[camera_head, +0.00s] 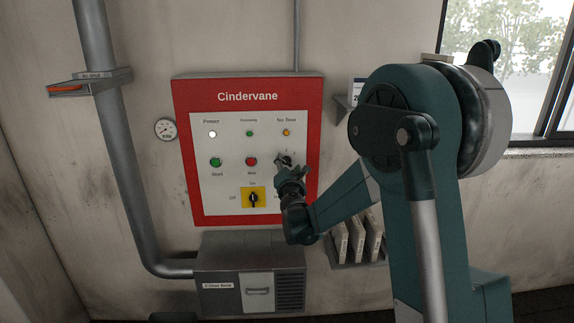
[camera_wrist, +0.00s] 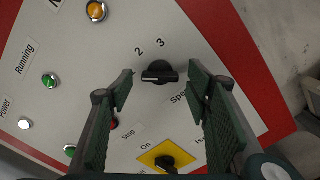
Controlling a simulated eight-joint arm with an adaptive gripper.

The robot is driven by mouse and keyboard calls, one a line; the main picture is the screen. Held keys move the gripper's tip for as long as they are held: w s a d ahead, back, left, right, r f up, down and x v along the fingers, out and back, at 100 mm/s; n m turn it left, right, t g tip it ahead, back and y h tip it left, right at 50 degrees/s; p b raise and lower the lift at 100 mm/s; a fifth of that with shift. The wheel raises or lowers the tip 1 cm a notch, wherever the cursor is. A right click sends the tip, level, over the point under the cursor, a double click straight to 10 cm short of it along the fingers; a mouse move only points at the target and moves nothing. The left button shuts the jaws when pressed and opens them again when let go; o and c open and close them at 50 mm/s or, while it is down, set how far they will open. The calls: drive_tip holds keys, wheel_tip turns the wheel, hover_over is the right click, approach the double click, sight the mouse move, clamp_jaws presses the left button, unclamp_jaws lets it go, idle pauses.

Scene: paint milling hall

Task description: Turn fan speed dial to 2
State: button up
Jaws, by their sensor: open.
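The fan speed dial (camera_wrist: 160,71) is a black knob with a raised bar, on the grey face of the red-framed panel (camera_head: 178,150). My gripper (camera_wrist: 160,84) is open, with one finger on each side of the dial; I see no contact. In the head view my gripper (camera_head: 285,170) is in front of the panel's right side and partly hides the dial (camera_head: 286,160).
A yellow-backed rotary switch (camera_head: 253,197) sits below the dial. Green (camera_head: 215,162) and red (camera_head: 252,161) buttons are to the left, and an orange lamp (camera_head: 286,132) is above. A grey box (camera_head: 222,297) is under the panel. A shelf with binders (camera_head: 357,240) stands at the right.

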drive_tip(key=shift+w, duration=0.85)
drive_tip(key=c, duration=0.9)
drive_tip(key=shift+m, duration=0.3)
drive_tip(key=m+b, duration=0.2)
drive_tip(key=m, duration=0.1)
drive_tip(key=shift+f, duration=0.1)
drive_tip(key=shift+m+b, duration=1.2)
drive_tip(key=shift+m, duration=1.5)
